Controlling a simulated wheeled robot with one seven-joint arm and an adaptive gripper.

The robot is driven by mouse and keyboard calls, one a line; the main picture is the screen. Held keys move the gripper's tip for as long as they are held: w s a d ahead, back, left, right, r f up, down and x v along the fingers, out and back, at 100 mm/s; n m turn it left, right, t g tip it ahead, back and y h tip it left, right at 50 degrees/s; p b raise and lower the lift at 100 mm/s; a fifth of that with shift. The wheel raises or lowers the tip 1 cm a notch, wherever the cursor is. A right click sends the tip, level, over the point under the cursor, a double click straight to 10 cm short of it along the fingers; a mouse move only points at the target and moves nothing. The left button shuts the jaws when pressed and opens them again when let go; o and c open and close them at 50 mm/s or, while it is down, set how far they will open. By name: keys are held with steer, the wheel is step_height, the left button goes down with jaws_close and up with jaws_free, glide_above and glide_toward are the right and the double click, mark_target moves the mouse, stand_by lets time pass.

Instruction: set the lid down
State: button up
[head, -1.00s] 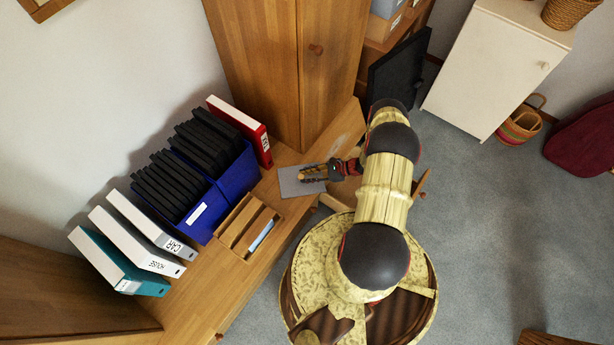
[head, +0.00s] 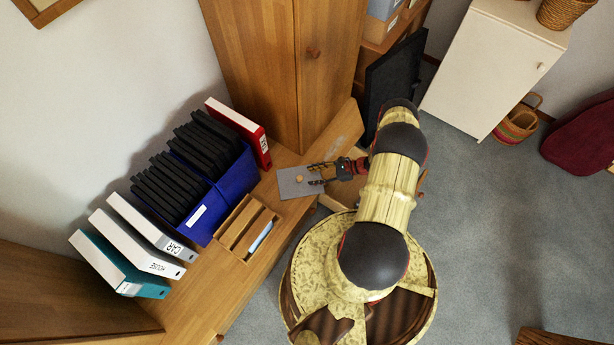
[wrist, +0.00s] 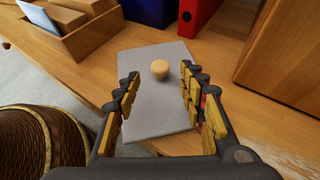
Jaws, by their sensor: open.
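The lid (head: 290,190) is a flat grey rectangular panel with a round pale wooden knob (head: 299,178) near its middle. It lies flat on the wooden bench top, and it also shows in the wrist view (wrist: 150,112). My gripper (head: 316,174) is open and empty, just right of the knob in the head view. In the wrist view my gripper (wrist: 161,82) has its two fingers spread wide, one on each side of the knob, with clear gaps. The knob stands free of both fingers.
A wooden divided tray (head: 247,228), a blue box of black folders (head: 215,200) and a red binder (head: 240,128) stand on the bench left of and behind the lid. A wooden cabinet (head: 280,70) rises behind. A dark panel (head: 393,80) stands at the right.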

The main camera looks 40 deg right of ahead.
steer(key=v, duration=0.7)
steer(key=w+a+r+n+g+h, duration=0.1)
steer(key=w+a+r+n+g, duration=0.2)
steer(key=r, duration=0.9)
steer(key=w+a+r+n+g+p, duration=0.15)
steer(key=r+n, duration=0.25)
steer(key=r, duration=0.7)
steer(key=w+a+r+n+g+h+b, duration=0.1)
steer(key=w+a+r+n+g, duration=0.2)
steer(key=r, duration=0.9)
steer(key=s+a+r+n+h, duration=0.2)
steer(key=a+r+n, duration=0.15)
steer(key=r, duration=0.45)
steer(key=s+a+r+n+h, duration=0.1)
steer(key=s+a+r+n, duration=0.2)
steer(key=r, duration=0.5)
steer(key=s+a+r+n+h, duration=0.2)
steer(key=a+r, duration=0.3)
steer(key=r, duration=0.3)
steer(key=s+a+r+n+t+h, duration=0.1)
steer(key=s+a+r+n+t, duration=0.1)
steer(key=s+r, duration=0.3)
steer(key=s+a+r+n+t+h, duration=0.2)
steer(key=s+a+r+n+t, duration=0.1)
steer(key=s+r, duration=0.3)
steer(key=shift+s+a+n, duration=0.45)
steer(key=shift+s+n, duration=0.4)
steer(key=shift+s, duration=0.2)
steer(key=shift+t, duration=0.25)
